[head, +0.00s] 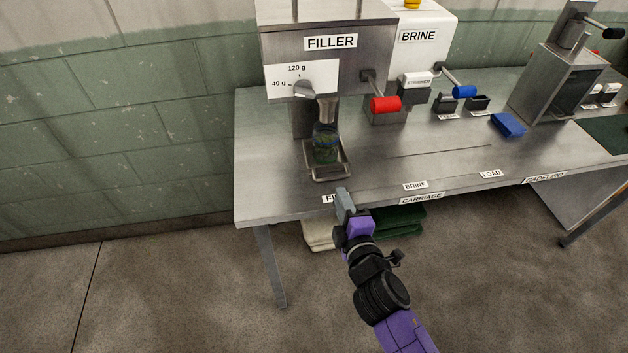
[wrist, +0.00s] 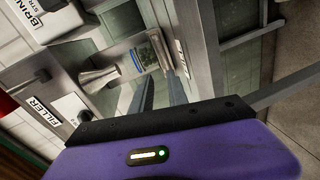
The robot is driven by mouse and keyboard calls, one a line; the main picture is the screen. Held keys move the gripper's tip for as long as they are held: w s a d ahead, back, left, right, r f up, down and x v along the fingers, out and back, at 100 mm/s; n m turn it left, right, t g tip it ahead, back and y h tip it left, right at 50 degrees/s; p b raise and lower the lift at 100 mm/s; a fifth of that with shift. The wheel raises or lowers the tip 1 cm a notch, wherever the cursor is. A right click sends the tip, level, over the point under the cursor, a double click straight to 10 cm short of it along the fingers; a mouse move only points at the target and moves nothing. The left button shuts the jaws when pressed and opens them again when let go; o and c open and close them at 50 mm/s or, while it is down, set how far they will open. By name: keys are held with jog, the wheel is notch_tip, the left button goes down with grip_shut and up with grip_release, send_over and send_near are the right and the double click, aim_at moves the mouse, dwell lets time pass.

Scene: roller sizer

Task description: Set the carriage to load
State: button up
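The carriage (head: 331,175) is a small metal tray with a raised rim on the steel table, at the left under the filler's nozzle. A glass jar (head: 325,145) with greenish contents stands in it; the jar also shows in the wrist view (wrist: 148,57). The LOAD label (head: 491,174) is on the table front to the right, past the BRINE label (head: 415,186). My gripper (head: 342,200) is at the table's front edge, just in front of the carriage and partly covering the fill label. In the wrist view its fingers (wrist: 161,88) are apart, with nothing visibly held.
The filler (head: 330,42) with a red-knobbed lever (head: 385,104) stands behind the carriage. The brine machine (head: 425,30) has a blue-knobbed lever (head: 464,91). A blue folded cloth (head: 508,125) lies at the right. The table strip between carriage and LOAD label looks clear.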

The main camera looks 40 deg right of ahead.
aim_at(334, 179)
jog(key=shift+n+g, duration=0.3)
jog(key=shift+n, duration=0.3)
jog(key=x, duration=0.2)
jog(key=p+x, duration=0.1)
jog(key=x, duration=0.5)
jog(key=shift+s+d+f+p, duration=0.15)
jog(key=shift+s+f+p, duration=0.1)
jog(key=shift+f+p, duration=0.15)
grip_shut()
dwell(0.7)
